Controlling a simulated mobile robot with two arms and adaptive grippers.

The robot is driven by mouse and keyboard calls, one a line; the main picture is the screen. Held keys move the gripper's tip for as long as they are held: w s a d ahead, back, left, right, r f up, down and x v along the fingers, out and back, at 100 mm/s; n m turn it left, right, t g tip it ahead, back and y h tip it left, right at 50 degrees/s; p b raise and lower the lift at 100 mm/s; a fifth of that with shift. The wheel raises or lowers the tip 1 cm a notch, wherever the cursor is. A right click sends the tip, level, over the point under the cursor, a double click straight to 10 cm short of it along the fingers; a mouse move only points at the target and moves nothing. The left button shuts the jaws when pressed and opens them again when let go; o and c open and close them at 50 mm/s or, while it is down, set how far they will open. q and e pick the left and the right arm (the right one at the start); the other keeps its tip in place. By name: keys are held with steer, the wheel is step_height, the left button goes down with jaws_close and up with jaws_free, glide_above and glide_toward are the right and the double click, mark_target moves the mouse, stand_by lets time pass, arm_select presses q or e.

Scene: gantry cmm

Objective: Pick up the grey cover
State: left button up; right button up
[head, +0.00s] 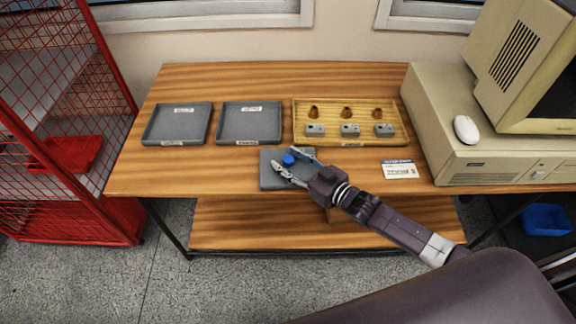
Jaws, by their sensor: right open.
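The grey cover (270,180) is a flat square plate near the front edge of the wooden table, with a blue knob (288,159) on top. My right gripper (289,161) is over the cover, coming from the lower right. Its two fingers are open, one on each side of the blue knob. I cannot tell whether the fingers touch the knob. The gripper and wrist hide the cover's right part. My left gripper is not in view.
Two grey trays (178,124) (249,123) and a yellow tray (348,102) with small grey blocks and brown pieces stand behind the cover. A label card (399,169) and a beige computer (440,130) are to the right. The front left of the table (180,170) is clear.

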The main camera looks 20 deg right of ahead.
steer(key=shift+w+a, duration=0.1)
steer(key=shift+w, duration=0.05)
steer(key=c, duration=1.2)
jaws_close()
steer(key=shift+r, duration=0.1)
